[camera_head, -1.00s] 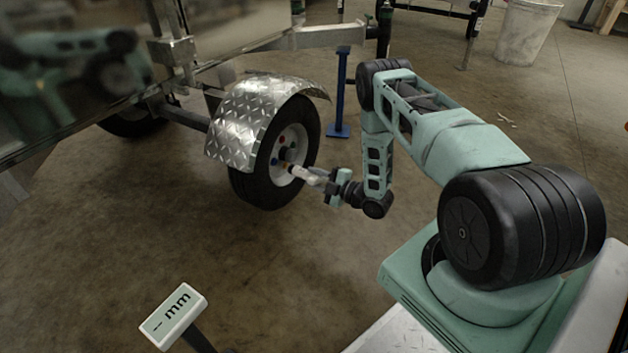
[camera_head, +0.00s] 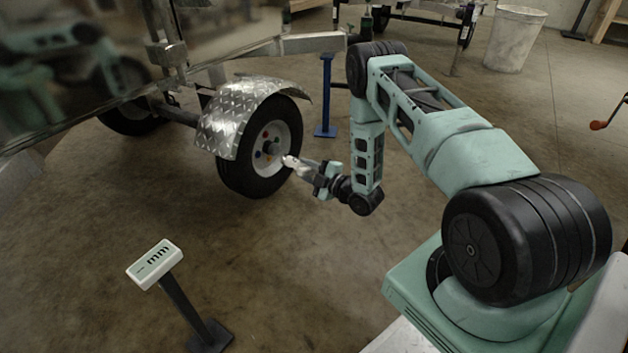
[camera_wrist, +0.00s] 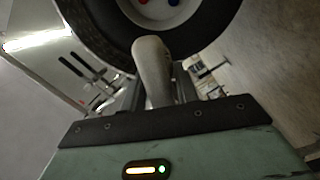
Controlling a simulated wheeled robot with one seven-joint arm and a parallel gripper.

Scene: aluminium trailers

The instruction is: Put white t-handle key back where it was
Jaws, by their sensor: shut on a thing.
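My gripper (camera_head: 325,178) is shut on a pale, whitish tool, which I take to be the white t-handle key (camera_head: 292,162). In the head view it points left toward the trailer wheel (camera_head: 248,177), in front of the tire's right edge. In the wrist view the key (camera_wrist: 152,68) shows as a thick pale shaft reaching up from between the jaws to the tire (camera_wrist: 90,30). The key's T shape is not clear, and the jaws hide part of it. The wheel's white rim (camera_head: 284,137) has small red, blue and yellow spots around the hub.
A diamond-plate fender (camera_head: 225,122) covers the wheel top. A blue stand (camera_head: 326,100) is behind the wheel. A white bin (camera_head: 513,40) is at the back right. Floor between wheel and sign is clear.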

